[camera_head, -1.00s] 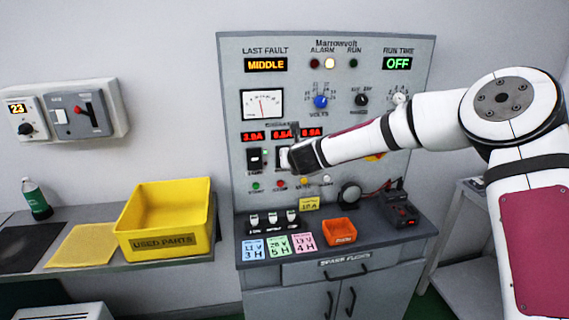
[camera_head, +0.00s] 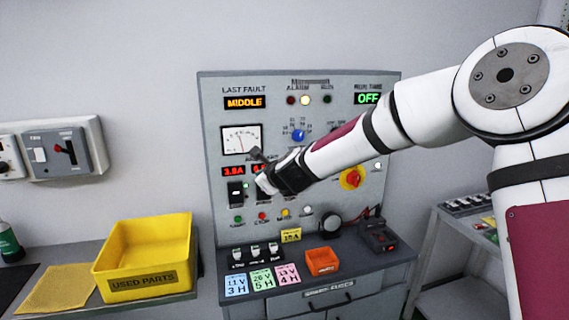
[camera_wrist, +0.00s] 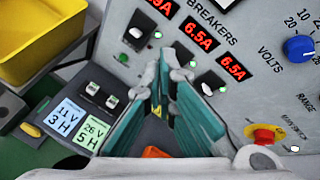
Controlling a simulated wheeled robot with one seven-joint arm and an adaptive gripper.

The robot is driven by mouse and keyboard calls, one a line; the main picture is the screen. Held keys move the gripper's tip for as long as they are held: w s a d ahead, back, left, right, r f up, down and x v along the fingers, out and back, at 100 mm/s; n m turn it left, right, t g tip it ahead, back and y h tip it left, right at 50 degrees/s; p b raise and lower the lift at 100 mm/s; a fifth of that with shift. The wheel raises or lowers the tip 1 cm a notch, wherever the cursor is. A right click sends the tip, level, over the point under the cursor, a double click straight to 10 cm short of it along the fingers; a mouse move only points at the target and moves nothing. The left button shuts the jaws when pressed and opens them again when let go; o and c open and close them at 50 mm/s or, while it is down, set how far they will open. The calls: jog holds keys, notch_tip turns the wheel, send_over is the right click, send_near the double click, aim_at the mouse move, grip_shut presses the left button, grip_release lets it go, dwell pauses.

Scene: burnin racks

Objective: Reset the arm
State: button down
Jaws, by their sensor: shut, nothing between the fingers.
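My gripper (camera_head: 262,172) is shut and empty. In the head view it is in front of the breaker row of the grey test panel (camera_head: 212,120), hiding part of the breakers and one red readout. Contact with the panel cannot be told. In the wrist view my gripper (camera_wrist: 168,65) points toward the breakers, with the left breaker switch (camera_wrist: 138,35) to the left of its fingertips. That switch also shows in the head view (camera_head: 236,192), left of my gripper. My arm reaches in from the right, across the panel's upper right.
A yellow used-parts bin (camera_head: 143,282) stands on the left shelf. The bench holds coloured cards (camera_head: 262,279), an orange bin (camera_head: 322,262) and a dark meter (camera_head: 379,237). A red knob (camera_head: 352,178) sits on the panel below my forearm.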

jog(key=s+d+r+n+g+h, duration=0.1)
jog(key=s+d+r+n, duration=0.35)
jog(key=s+n, duration=0.45)
jog(key=s+d+r+n+g+h, duration=0.1)
jog(key=s+d+r+n+g, duration=0.15)
jog(key=s+d+n, duration=0.6)
jog(key=s+d+f+n+g+h, duration=0.1)
jog(key=s+d+n, duration=0.2)
jog(key=s, duration=1)
jog(key=s+d+n+g+h, duration=0.1)
jog(key=s+d+n, duration=0.3)
jog(key=s+d, duration=0.5)
jog(key=s+h, duration=0.1)
jog(key=s, duration=0.4)
jog(key=shift+s+d+f, duration=0.3)
jog(key=shift+d+f, duration=0.05)
jog(key=shift+d, duration=0.05)
